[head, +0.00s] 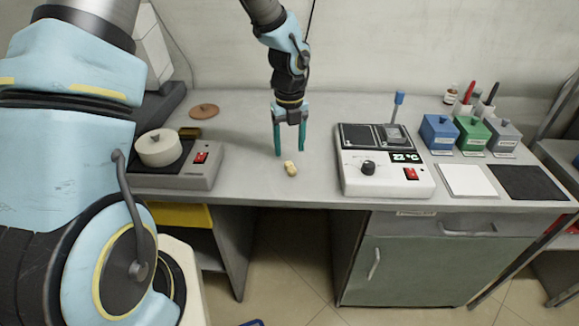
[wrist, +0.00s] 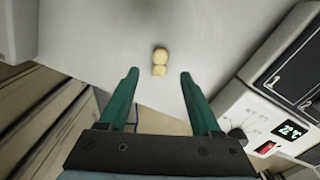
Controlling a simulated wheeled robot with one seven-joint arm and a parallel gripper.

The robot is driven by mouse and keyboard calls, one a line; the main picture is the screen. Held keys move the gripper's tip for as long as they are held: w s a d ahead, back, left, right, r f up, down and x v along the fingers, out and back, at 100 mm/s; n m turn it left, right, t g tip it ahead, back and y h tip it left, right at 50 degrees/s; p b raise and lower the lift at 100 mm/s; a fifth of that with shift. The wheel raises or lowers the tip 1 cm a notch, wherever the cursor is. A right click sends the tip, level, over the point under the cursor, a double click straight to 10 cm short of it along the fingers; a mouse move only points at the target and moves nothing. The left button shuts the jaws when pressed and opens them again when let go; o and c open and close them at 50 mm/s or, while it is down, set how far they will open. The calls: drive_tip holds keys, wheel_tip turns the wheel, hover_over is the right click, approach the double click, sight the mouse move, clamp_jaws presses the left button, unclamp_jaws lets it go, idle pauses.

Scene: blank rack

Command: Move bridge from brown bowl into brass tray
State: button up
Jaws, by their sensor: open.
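The bridge appears to be the small cream-yellow piece (head: 291,169) with two rounded lobes. It lies on the bare grey worktop near the front edge, not in a bowl. It also shows in the wrist view (wrist: 160,62). My gripper (head: 290,151) is open and empty, pointing down just behind and above the piece in the head view. In the wrist view the piece lies ahead, centred between the fingertips. A round brown item (head: 204,111), perhaps the brown bowl, lies at the back left. A small brownish-yellow item (head: 189,132), perhaps the brass tray, is partly hidden behind a device.
A grey device with a white round pot (head: 158,148) stands left. A white device with a 22 °C display (head: 386,165) stands right of my gripper. Farther right are blue, green and grey boxes (head: 440,133), a white pad (head: 467,181) and a black pad (head: 527,183).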

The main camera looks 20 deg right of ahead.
sight(289, 164)
drive_tip(key=shift+w+f+p, duration=0.2)
drive_tip(key=shift+f+p, duration=0.75)
drive_tip(key=shift+f, duration=1.9)
drive_tip(key=shift+c, duration=0.2)
clamp_jaws()
